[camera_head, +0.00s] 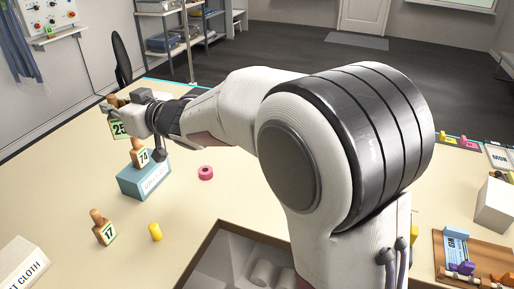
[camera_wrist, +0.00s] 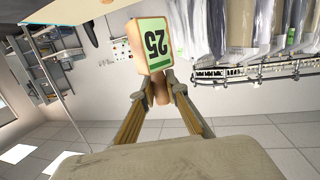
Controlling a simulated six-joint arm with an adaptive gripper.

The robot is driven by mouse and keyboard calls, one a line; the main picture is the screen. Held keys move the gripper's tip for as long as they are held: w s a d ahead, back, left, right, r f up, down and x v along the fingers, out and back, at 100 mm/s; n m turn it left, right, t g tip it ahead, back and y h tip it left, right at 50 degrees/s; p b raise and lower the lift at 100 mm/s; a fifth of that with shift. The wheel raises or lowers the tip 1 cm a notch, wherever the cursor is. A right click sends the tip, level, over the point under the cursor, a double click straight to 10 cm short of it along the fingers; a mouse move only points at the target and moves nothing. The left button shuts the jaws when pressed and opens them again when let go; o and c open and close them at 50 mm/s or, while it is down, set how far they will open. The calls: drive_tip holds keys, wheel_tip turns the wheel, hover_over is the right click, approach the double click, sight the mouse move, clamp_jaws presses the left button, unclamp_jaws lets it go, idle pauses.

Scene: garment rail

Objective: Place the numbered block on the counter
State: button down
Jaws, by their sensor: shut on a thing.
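My gripper (camera_head: 122,106) is shut on a wooden numbered block with a green-edged 25 tag (camera_head: 119,128). It holds the block up in the air at the left, just above and behind the block marked 74 (camera_head: 139,157). In the wrist view the fingers (camera_wrist: 161,88) pinch the block's round wooden knob, and the 25 face (camera_wrist: 154,44) shows turned over. The block marked 74 stands on a teal box (camera_head: 146,182) whose label I cannot read. A block marked 17 (camera_head: 104,232) stands tilted-looking on the beige counter (camera_head: 185,215).
A white cloth box (camera_head: 22,262) is at the front left. A recessed bin (camera_head: 235,250) opens at the front. A wooden tray (camera_head: 487,250) is at the right. Counter around the ring is clear.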

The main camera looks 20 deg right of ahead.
drive_tip(key=w+d+m+t+h, duration=0.15)
drive_tip(key=d+m+h, duration=1.25)
drive_tip(key=d, duration=1.5)
drive_tip(key=s+d+f+m+g+h, duration=0.35)
drive_tip(key=s+d+g+h, duration=0.2)
drive_tip(key=d, duration=0.25)
drive_tip(key=s+d+f+m+g+h, duration=0.3)
drive_tip(key=s+d+f+g+h, duration=0.15)
drive_tip(key=s+d, duration=0.3)
drive_tip(key=s+d+f+m+g, duration=0.2)
drive_tip(key=s+g, duration=0.1)
drive_tip(key=s, duration=0.2)
drive_tip(key=s+d+f+m+g+h, duration=0.1)
drive_tip(key=s+d+f+m+g, duration=0.1)
drive_tip(key=s, duration=0.4)
drive_tip(key=shift+s+f+m+g, duration=0.15)
drive_tip(key=shift+f+m+g, duration=0.4)
drive_tip(key=shift+f, duration=0.25)
drive_tip(key=shift+d, duration=0.1)
wheel_tip(320, 180, down, 6)
drive_tip(key=shift+f, duration=0.15)
